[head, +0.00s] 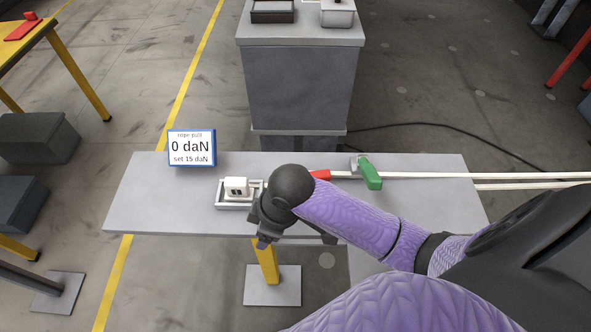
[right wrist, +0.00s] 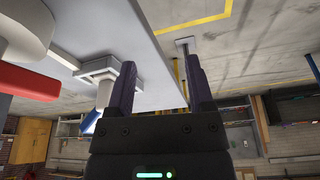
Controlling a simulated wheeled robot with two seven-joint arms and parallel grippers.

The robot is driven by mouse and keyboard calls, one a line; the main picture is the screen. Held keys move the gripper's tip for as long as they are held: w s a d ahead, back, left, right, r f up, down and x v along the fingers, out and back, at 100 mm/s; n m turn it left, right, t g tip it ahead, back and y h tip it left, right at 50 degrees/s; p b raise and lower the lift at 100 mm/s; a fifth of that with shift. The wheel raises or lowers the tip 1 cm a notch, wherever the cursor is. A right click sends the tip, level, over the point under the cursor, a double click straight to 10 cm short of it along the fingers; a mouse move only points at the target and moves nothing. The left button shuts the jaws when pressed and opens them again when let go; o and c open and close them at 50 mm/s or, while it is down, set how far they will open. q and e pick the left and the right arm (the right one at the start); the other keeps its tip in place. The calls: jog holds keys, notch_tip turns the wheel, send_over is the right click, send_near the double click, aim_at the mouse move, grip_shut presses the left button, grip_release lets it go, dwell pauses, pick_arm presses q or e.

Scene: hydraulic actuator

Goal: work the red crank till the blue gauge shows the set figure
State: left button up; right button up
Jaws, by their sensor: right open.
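The blue-framed gauge (head: 191,148) stands at the back left of the grey bench and reads "rope pull 0 daN, set 15 daN". A red part (head: 321,175), probably the crank, shows just beyond my right wrist; the rest is hidden behind my arm. A red bar also shows at the left edge of the right wrist view (right wrist: 28,82). My right gripper (right wrist: 160,85) is open, with no object held between its fingers. In the head view it hangs by the bench's front edge, mostly covered by my wrist. My left gripper is not in view.
A green lever (head: 370,172) stands right of the red part, beside two white ropes (head: 530,177) running off right. A white block (head: 237,186) sits in a small tray (head: 222,205) left of my wrist. The bench's left end (head: 140,205) is clear. A grey cabinet (head: 300,90) stands behind.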

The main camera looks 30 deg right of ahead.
jog(key=w+d+r+n+h, duration=0.1)
jog(key=w+d+r, duration=0.1)
jog(key=d+r, duration=0.1)
jog(key=w+d+r+n+g, duration=0.1)
jog(key=w+d+r, duration=0.1)
jog(key=d+r, duration=0.1)
jog(key=w+d+r+n+g+h, duration=0.1)
jog(key=w+d+r+n, duration=0.1)
jog(key=d+r, duration=0.2)
jog(key=shift+w+d+r+h, duration=0.1)
jog(key=shift+w+r+h, duration=0.2)
jog(key=shift+r, duration=0.1)
notch_tip(320, 180, down, 9)
jog(key=shift+f+b, duration=0.1)
jog(key=shift+b, duration=0.8)
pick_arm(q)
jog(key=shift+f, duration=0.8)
pick_arm(e)
jog(key=c, duration=0.5)
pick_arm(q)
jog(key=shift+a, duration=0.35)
pick_arm(e)
grip_shut()
